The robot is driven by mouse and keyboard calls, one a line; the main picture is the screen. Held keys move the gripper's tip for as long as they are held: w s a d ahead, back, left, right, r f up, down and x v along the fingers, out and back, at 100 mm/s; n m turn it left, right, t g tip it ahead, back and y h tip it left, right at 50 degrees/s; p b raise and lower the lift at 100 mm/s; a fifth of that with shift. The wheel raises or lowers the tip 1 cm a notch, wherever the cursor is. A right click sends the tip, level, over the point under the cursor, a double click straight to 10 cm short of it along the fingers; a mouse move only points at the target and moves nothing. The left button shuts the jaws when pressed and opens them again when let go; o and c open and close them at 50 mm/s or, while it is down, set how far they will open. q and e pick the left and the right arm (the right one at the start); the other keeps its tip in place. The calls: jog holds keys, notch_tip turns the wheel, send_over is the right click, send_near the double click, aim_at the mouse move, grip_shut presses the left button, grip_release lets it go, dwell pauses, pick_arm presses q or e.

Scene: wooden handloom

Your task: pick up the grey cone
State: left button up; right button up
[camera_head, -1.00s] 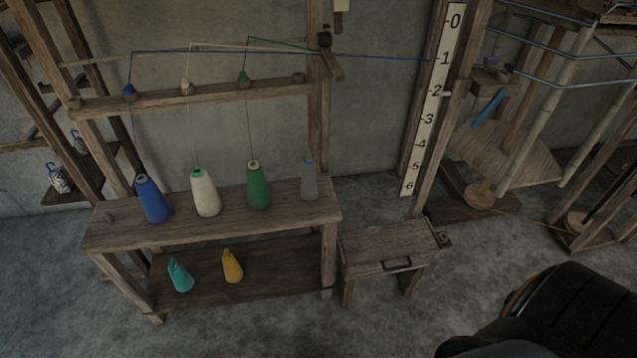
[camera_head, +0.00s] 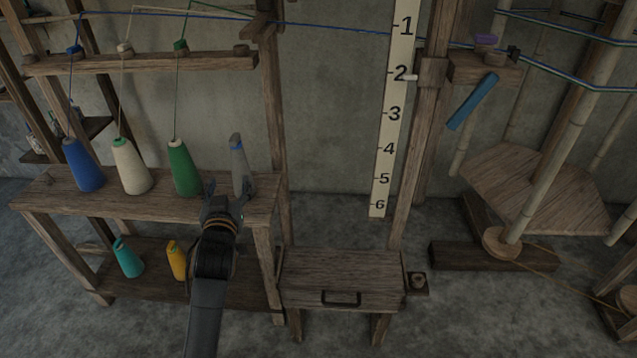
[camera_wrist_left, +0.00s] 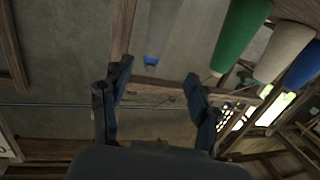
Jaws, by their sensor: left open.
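The grey cone (camera_head: 239,160) stands upright at the right end of the shelf's top board, its lower part partly covered by my gripper. My left gripper (camera_head: 226,190) is open in front of it, with its fingertips close to the cone's lower part. In the left wrist view, which is turned over, the grey cone (camera_wrist_left: 178,28) with its blue tip lies ahead, between the lines of the open fingers (camera_wrist_left: 156,76). No finger is seen closed on it. I cannot tell whether a finger touches it. My right gripper is not in view.
A green cone (camera_head: 184,168) stands close left of the grey one, then a white cone (camera_head: 130,166) and a blue cone (camera_head: 83,165). A wooden stool (camera_head: 340,275) stands to the right.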

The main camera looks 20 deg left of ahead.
aim_at(236, 153)
pick_arm(q)
jog(key=x, duration=0.2)
jog(key=r+x, duration=0.1)
jog(key=x, duration=0.2)
jog(key=b+x, duration=0.1)
jog(key=x, duration=0.2)
jog(key=shift+w+d+r, duration=0.1)
jog(key=shift+w+r, duration=0.25)
jog(key=x, duration=0.2)
jog(key=b+x, duration=0.1)
jog(key=x, duration=0.1)
jog(key=shift+w+d, duration=0.15)
jog(key=shift+d, duration=0.05)
jog(key=shift+w+a, duration=0.25)
jog(key=shift+w, duration=0.3)
grip_shut()
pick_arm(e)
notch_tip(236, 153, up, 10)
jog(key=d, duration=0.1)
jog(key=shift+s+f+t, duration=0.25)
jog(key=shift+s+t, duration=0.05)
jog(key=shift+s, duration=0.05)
